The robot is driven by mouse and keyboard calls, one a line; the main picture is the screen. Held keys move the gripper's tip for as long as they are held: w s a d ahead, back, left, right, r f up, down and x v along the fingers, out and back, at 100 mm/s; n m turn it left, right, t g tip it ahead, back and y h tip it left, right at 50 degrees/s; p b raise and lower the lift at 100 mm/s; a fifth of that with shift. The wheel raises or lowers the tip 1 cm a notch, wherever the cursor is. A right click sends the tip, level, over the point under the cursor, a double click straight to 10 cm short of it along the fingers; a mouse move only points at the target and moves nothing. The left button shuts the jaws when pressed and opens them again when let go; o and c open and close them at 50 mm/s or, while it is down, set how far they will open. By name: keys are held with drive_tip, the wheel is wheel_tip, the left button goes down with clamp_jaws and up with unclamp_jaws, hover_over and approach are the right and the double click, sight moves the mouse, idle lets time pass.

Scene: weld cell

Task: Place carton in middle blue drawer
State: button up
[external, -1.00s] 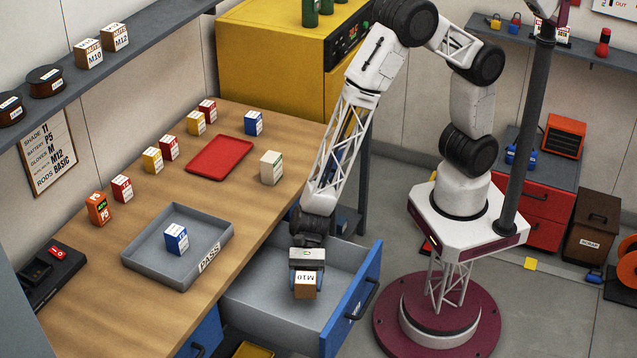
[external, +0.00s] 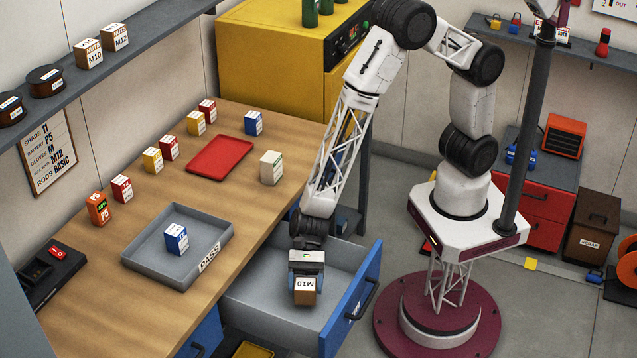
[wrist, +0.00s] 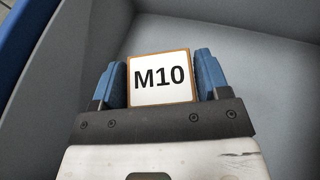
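The carton (external: 305,291) is a small brown box with a white label reading M10. My gripper (external: 306,278) is above the open blue drawer (external: 352,303) with the carton between its fingers. In the wrist view the carton (wrist: 160,78) sits between both blue fingers of my gripper (wrist: 161,82), which touch or nearly touch its sides. The drawer's grey inside (wrist: 262,85) shows around it, and its blue wall is at the left. The carton is inside the drawer's outline; I cannot tell whether its bottom touches the drawer floor.
The wooden bench (external: 110,300) is left of the drawer. On it are a grey PASS tray (external: 150,270) holding a blue-and-white box (external: 176,238), a red tray (external: 220,157) and several small boxes. Another blue drawer front (external: 203,335) is at the lower left.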

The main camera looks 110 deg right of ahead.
drive_tip(key=shift+o, duration=1.4)
drive_tip(key=shift+s+f, duration=0.25)
drive_tip(key=shift+f, duration=0.15)
drive_tip(key=shift+r, duration=0.1)
drive_tip(key=shift+r, duration=0.6)
drive_tip(key=v, duration=0.7)
drive_tip(key=shift+d+r, duration=0.2)
drive_tip(key=shift+r, duration=0.1)
drive_tip(key=shift+w, duration=0.1)
